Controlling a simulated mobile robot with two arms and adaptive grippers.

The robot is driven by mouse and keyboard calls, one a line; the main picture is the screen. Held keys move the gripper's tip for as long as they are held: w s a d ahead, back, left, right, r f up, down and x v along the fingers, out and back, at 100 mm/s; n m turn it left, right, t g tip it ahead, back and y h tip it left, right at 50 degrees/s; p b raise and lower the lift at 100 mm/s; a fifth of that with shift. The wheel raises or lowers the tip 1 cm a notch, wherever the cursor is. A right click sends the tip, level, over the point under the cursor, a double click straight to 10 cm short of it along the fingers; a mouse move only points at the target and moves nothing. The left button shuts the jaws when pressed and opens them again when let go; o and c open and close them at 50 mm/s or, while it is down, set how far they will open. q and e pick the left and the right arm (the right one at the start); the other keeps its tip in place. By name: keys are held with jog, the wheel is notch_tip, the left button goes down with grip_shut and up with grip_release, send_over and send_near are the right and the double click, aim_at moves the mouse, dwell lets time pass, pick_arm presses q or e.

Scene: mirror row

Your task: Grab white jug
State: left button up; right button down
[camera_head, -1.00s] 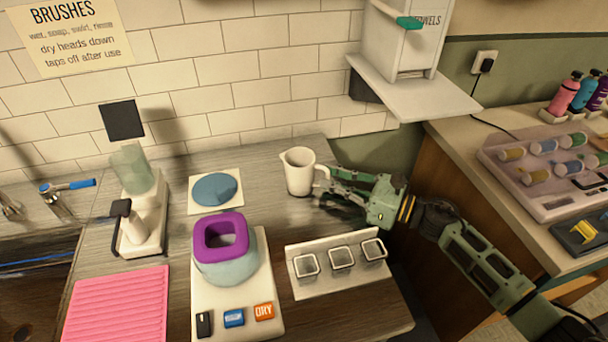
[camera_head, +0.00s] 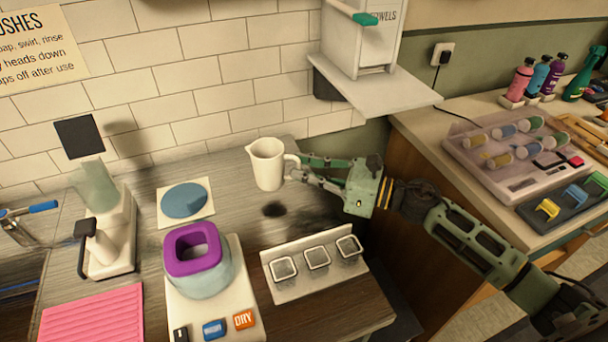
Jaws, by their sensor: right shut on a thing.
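The white jug (camera_head: 267,165) is upright, with its handle to the right, and is held above the grey wooden counter (camera_head: 232,232). A dark shadow lies on the counter below it, apart from its base. My right gripper (camera_head: 297,170) comes in from the right and is shut on the jug at its handle side. The fingertips are partly hidden behind the handle. My left gripper is not in view.
A purple-topped bowl (camera_head: 193,248) on a white device stands left of centre. A white holder with square rings (camera_head: 317,259) stands in front of the jug. A blue disc (camera_head: 184,200) lies to the left. A towel box on a shelf (camera_head: 380,88) overhangs behind.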

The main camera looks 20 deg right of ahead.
jog(key=s+a+r, duration=0.1)
jog(key=s+r, duration=0.5)
jog(key=s, duration=0.3)
jog(key=shift+s+a+b, duration=0.2)
jog(key=shift+s+b, duration=0.1)
jog(key=shift+s, duration=0.05)
jog(key=shift+r, duration=0.1)
dwell(0.3)
jog(key=shift+s, duration=0.1)
